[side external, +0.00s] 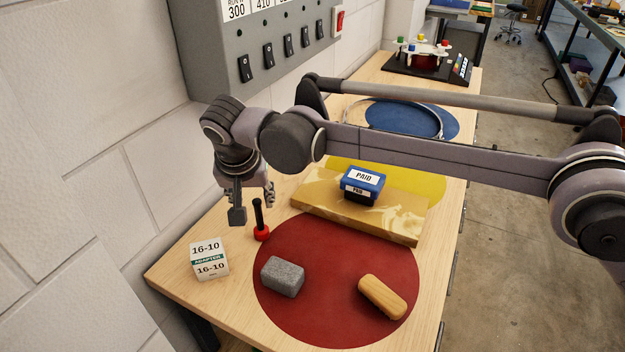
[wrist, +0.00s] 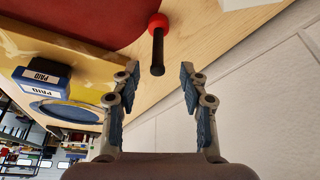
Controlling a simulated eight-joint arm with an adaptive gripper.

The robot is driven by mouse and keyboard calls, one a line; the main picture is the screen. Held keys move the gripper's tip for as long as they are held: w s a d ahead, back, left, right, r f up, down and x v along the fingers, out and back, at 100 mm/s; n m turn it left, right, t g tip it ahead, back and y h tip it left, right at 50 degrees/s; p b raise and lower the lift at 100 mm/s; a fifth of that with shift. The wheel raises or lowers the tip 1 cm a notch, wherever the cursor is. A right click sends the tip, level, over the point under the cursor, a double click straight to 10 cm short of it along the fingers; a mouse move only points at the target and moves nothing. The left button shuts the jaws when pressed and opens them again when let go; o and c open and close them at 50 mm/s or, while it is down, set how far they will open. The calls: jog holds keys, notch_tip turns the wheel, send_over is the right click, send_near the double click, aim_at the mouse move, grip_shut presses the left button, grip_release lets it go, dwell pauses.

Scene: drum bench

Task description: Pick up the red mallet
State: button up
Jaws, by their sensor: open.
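The red mallet (side external: 260,224) stands on the bench at the left edge of the red circle, its red head down and its black handle pointing up. In the wrist view the mallet (wrist: 158,45) lies ahead of and between the finger lines, with the handle end towards me. My gripper (side external: 254,207) hangs from the arm close to the handle in the side view. In the wrist view my gripper (wrist: 160,80) is open, its two blue-padded fingers wide apart with nothing between them. I cannot tell the exact gap between fingertips and handle.
A white adapter box (side external: 209,259), a grey block (side external: 283,277) and a wooden piece (side external: 382,297) lie nearby. A yellowish board (side external: 400,222) carries a blue PAID stamp box (side external: 363,184). A grey switch panel (side external: 255,45) hangs on the wall at the left.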

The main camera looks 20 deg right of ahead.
aim_at(256, 203)
jog(key=shift+x, duration=2.85)
jog(key=shift+d+r, duration=0.1)
jog(key=shift+d, duration=0.05)
grip_shut()
